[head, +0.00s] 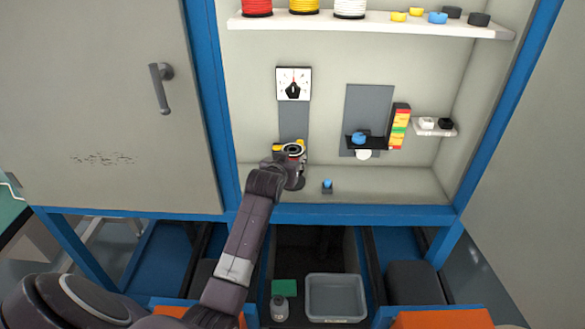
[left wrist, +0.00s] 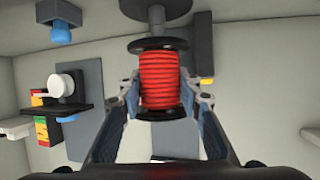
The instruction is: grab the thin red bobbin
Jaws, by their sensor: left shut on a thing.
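The thin red bobbin (left wrist: 160,82), wound with red cable between two black flanges, shows in the middle of the left wrist view. My left gripper (left wrist: 160,98) is shut on it, one finger on each side of the red winding. A round grey base with a short stem (left wrist: 155,12) is in line with one flange; I cannot tell whether the bobbin still rests on it. In the head view my left gripper (head: 290,163) is low in the cabinet, below the dial panel, and the bobbin's red part is hidden there. My right gripper is not in view.
A white shelf (head: 370,23) above carries red, yellow and white spools and several small caps. To the right are a black ledge (head: 362,143) with a blue knob, a coloured stack (head: 399,127) and a small blue-topped piece (head: 327,187). A grey bin (head: 336,296) stands below.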

